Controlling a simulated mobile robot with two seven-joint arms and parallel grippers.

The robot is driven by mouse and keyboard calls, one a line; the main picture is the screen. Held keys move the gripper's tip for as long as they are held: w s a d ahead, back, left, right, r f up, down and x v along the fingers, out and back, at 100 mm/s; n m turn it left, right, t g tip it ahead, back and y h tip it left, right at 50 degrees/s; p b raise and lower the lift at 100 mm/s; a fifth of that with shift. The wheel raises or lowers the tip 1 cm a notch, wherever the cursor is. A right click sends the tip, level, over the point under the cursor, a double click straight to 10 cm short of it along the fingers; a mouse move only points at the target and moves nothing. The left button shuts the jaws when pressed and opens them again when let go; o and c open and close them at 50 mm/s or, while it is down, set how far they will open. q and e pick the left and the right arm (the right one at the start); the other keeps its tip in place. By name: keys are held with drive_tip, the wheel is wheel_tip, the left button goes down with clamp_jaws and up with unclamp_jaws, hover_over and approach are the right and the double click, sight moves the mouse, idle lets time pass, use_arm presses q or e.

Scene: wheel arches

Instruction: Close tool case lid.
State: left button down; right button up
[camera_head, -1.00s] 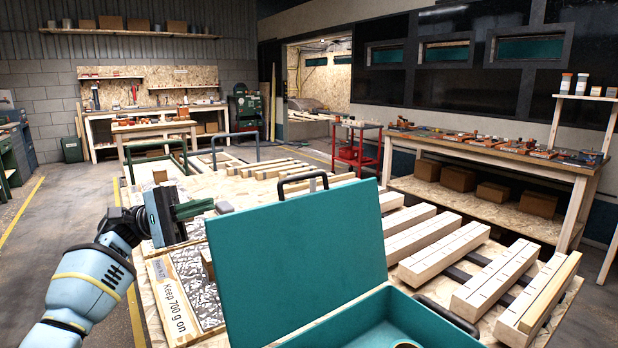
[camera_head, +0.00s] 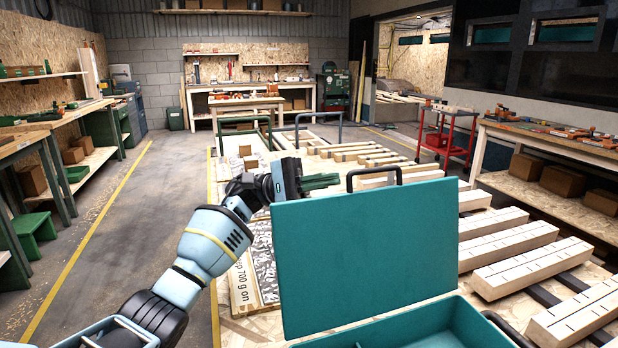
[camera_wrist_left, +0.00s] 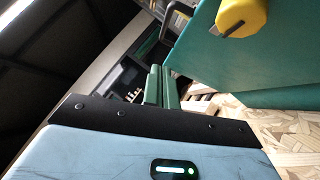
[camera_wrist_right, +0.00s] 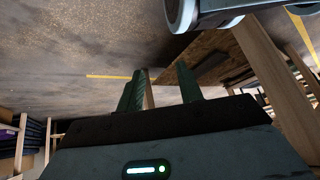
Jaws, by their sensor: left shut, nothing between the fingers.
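The tool case is teal. Its lid (camera_head: 370,255) stands raised, close to upright, and its open base (camera_head: 425,322) is cut off by the bottom of the head view. A black handle (camera_head: 374,172) shows just above the lid's top edge. My left gripper (camera_head: 320,182) is shut and empty, just beyond the lid's top edge, left of the handle. In the left wrist view its green fingers (camera_wrist_left: 161,88) are together, with the lid (camera_wrist_left: 270,60) to their right. My right gripper (camera_wrist_right: 162,88) is open and empty; it shows only in its own wrist view, away from the case.
Pale notched timber bars (camera_head: 530,265) lie on the bench right of the case. A printed board (camera_head: 245,285) lies left of it. A red cart (camera_head: 447,140) and workbenches stand farther back. Open floor (camera_head: 120,240) lies to the left.

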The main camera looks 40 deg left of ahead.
sight(380, 170)
use_arm(q)
drive_tip(key=d+r, duration=0.1)
drive_tip(key=d, duration=0.1)
drive_tip(key=d+p, duration=0.1)
drive_tip(key=d, duration=0.1)
drive_tip(key=d+r+p, duration=0.1)
drive_tip(key=shift+d+r, duration=0.35)
drive_tip(key=shift+d, duration=0.05)
drive_tip(key=shift+s+d+r, duration=0.15)
drive_tip(key=shift+d, duration=0.1)
drive_tip(key=shift+s+d+p, duration=0.15)
drive_tip(key=shift+d+p, duration=0.15)
